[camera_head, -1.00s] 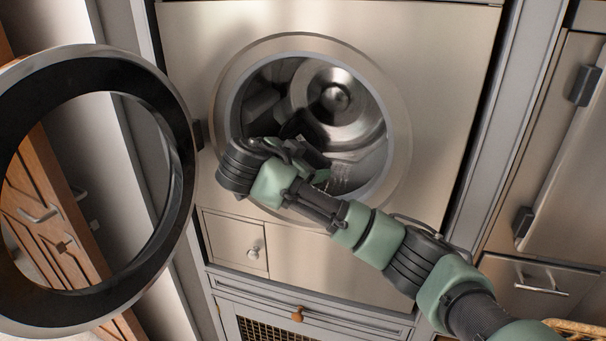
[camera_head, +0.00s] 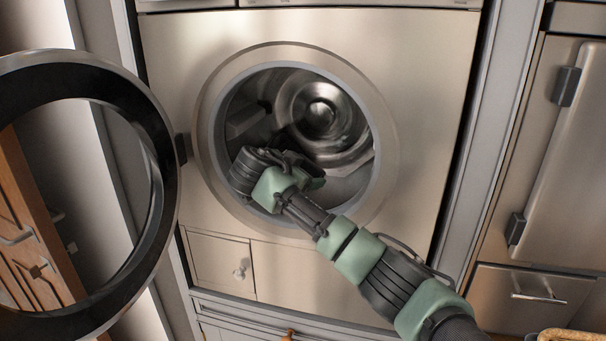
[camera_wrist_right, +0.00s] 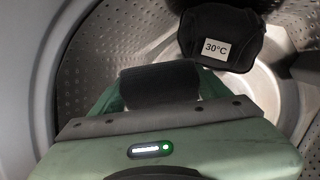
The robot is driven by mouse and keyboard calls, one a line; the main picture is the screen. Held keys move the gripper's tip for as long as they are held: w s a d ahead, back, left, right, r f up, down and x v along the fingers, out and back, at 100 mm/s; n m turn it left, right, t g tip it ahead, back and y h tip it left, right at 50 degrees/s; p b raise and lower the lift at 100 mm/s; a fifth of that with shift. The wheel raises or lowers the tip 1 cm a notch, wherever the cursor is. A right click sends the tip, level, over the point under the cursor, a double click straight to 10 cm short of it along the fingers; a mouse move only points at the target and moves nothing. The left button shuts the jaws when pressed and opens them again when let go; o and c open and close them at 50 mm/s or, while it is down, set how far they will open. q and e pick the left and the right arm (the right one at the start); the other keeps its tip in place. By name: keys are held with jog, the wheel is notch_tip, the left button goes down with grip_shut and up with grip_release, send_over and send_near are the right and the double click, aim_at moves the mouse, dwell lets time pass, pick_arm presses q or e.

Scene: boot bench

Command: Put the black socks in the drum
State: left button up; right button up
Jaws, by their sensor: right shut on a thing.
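The washing machine drum (camera_head: 345,130) is open at the front, with a shiny metal back. My right gripper (camera_head: 300,160) reaches through the round opening into the drum's lower part; its fingers are mostly hidden behind my wrist. In the right wrist view my right gripper (camera_wrist_right: 165,82) is shut on the black socks (camera_wrist_right: 220,28), a dark bundle with a white "30°C" label. The bundle is just beyond the fingers, inside the perforated drum wall. Whether it touches the drum floor I cannot tell. My left gripper is not in view.
The round machine door (camera_head: 165,185) stands swung open at the left. The metal rim (camera_head: 385,110) closely surrounds my right wrist's path. A small hatch (camera_head: 215,262) is below the opening. A steel cabinet (camera_head: 560,180) stands at the right.

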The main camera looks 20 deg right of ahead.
jog(key=o, duration=1.4)
jog(key=shift+s+a+r, duration=0.15)
jog(key=shift+s+a, duration=0.15)
jog(key=shift+a, duration=0.1)
jog(key=b+v, duration=0.2)
jog(key=v, duration=0.4)
jog(key=shift+s+a+r, duration=0.2)
jog(key=shift+s, duration=0.1)
